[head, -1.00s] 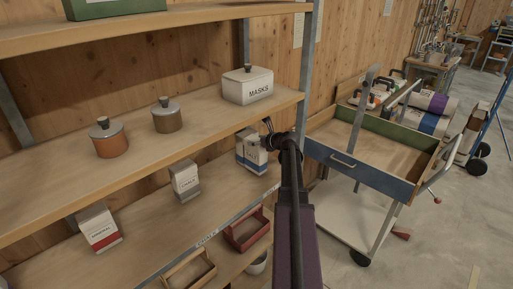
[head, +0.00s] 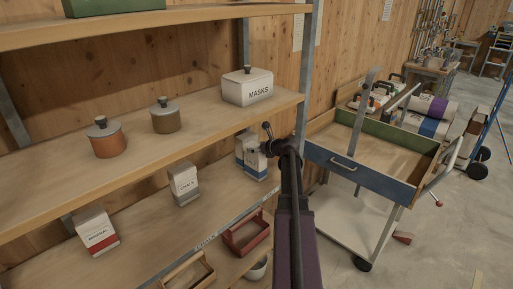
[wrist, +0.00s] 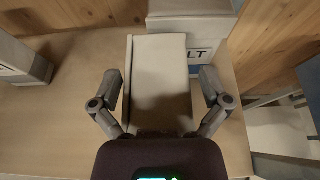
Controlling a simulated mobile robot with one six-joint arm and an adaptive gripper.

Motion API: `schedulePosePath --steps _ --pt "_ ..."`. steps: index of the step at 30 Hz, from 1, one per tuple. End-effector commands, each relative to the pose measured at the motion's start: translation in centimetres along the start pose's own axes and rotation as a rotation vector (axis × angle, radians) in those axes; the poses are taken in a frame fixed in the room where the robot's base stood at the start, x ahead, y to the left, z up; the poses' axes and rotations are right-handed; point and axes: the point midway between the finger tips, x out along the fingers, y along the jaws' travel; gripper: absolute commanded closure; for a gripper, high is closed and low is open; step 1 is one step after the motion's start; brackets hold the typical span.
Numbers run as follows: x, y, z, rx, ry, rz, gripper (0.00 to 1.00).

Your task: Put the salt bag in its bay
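A white salt bag with a blue band (head: 255,164) is at the right end of the middle shelf, near its front edge. A second white-and-blue bag (head: 241,143) is close behind it. In the wrist view the near bag's pale top (wrist: 160,75) lies between the fingers of my gripper (wrist: 160,88). Whether the near bag's base rests fully on the shelf is hard to tell.
A grey chalk bag (head: 184,185) and a red-banded mineral bag (head: 97,232) stand further left on this shelf (head: 145,222). The shelf above holds two lidded pots and a MASKS box (head: 248,87). A drawer cart (head: 352,168) stands right. Open trays, one red (head: 246,238), sit below.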

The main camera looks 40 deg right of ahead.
Motion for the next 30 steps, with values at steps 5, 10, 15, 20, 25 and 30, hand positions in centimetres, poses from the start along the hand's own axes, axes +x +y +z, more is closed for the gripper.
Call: schedulePosePath --steps 5,10,15,20,25,30 --pt "0.0 0.0 0.0 0.000 0.000 0.000 0.00" --pt "0.0 0.0 0.1 0.000 0.000 0.000 0.00" --pt "-0.2 0.1 0.4 0.000 0.000 0.000 0.00" --pt "-1.8 0.1 0.4 0.001 0.000 0.000 0.00" --pt "-4.3 0.2 0.5 0.001 0.000 -0.001 0.00" --pt "-7.2 0.2 0.5 0.000 0.000 -0.001 0.00"
